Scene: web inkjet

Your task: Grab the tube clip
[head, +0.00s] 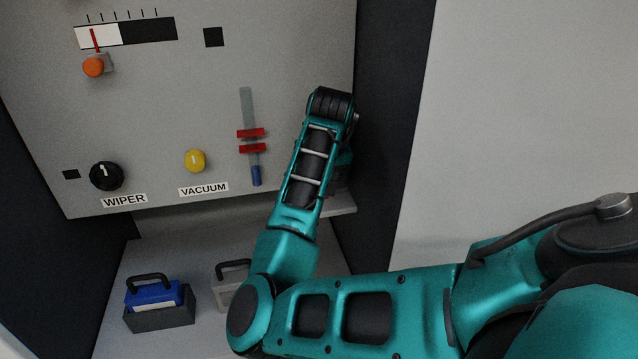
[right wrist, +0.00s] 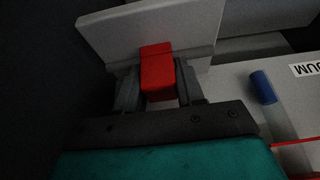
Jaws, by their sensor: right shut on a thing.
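My right gripper (right wrist: 158,88) shows in the right wrist view with its two dark fingers on either side of a red block, which I take to be the tube clip (right wrist: 157,65). It is shut on the block, which sits in front of a pale plate (right wrist: 195,25); I cannot tell whether they touch. In the head view my right arm hides the gripper and the held block. A vertical tube (head: 247,110) with two red bars (head: 251,140) and a blue lower end (head: 256,176) is on the panel, left of my right arm. My left gripper is not in view.
The grey panel (head: 150,120) carries a black WIPER knob (head: 106,176), a yellow VACUUM knob (head: 195,160) and an orange slider knob (head: 94,67). Below, a blue handled cartridge (head: 155,294) sits in a dark holder beside a grey one (head: 228,277). A dark side wall (head: 385,130) stands right of my arm.

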